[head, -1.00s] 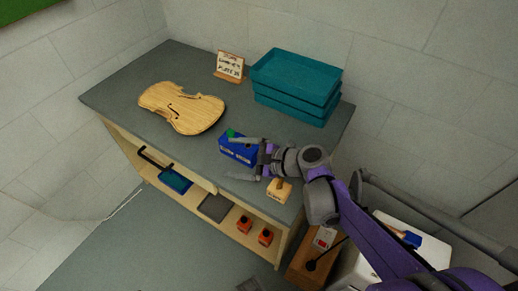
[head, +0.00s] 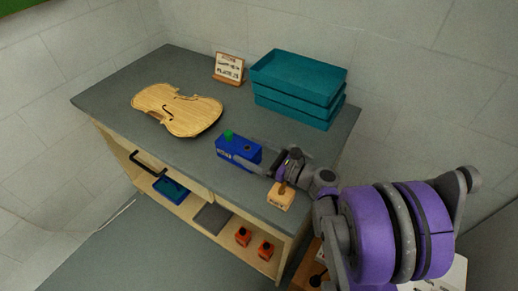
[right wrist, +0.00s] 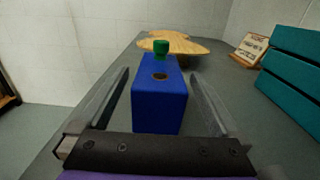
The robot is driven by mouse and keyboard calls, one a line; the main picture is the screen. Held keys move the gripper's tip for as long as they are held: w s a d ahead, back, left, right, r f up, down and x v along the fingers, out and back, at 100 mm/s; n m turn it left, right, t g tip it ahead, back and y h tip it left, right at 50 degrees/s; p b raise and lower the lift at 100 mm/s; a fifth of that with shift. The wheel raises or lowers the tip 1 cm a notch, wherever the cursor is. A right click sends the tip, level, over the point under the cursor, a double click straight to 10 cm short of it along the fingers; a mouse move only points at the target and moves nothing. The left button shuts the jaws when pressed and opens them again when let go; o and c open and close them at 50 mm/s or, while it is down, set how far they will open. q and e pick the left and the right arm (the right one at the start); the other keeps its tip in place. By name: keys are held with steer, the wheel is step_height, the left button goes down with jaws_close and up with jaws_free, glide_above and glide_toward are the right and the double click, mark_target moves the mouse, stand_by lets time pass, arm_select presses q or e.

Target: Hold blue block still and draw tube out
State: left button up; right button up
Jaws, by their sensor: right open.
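The blue block (head: 236,151) sits on the grey bench top near its front edge. A green-topped tube (head: 228,134) stands upright at the block's far end from my gripper; its lower part is hidden. My right gripper (head: 252,155) is open and low at the block's right end. In the right wrist view the block (right wrist: 160,108) lies between the two spread fingers (right wrist: 160,76), with a gap on each side. A dark hole shows in its top, nearer me than the green tube top (right wrist: 161,46). My left gripper is not in view.
A violin plate (head: 177,108) lies left of the block. Stacked teal trays (head: 297,88) and a small sign (head: 229,68) stand at the back. A small wooden block (head: 281,197) sits close to my right gripper. Orange bottles (head: 243,236) stand on the lower shelf.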

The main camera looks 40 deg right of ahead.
steer(key=x, duration=0.4)
steer(key=shift+w+a, duration=0.15)
steer(key=shift+w, duration=0.25)
steer(key=c, duration=1.5)
